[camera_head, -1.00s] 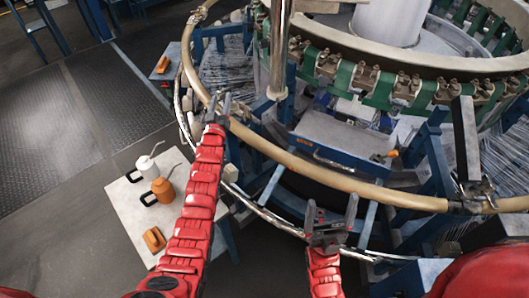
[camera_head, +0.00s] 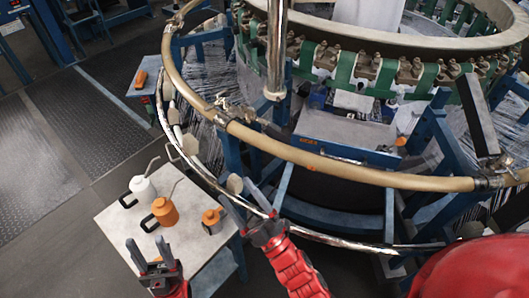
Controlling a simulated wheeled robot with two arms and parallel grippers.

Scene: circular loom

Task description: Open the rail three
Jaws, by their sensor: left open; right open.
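A tan curved rail (camera_head: 330,166) rings the loom in front. It has metal joints at the left (camera_head: 228,112) and right (camera_head: 490,181), and its front section looks continuous between them. A silver lower rail (camera_head: 330,238) curves beneath it. No label shows which one is rail three. My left gripper (camera_head: 148,248) is open and empty at the bottom left, over the front of the white table. My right gripper (camera_head: 264,195) is open at the silver rail's front left, below the tan rail; I cannot tell whether it touches the silver rail.
The white table (camera_head: 118,222) holds a white oil can (camera_head: 143,190), an orange oil can (camera_head: 165,211) and an orange-and-grey item (camera_head: 212,219). A vertical metal post (camera_head: 276,50) and blue frame parts stand behind the tan rail. Dark floor lies open at the left.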

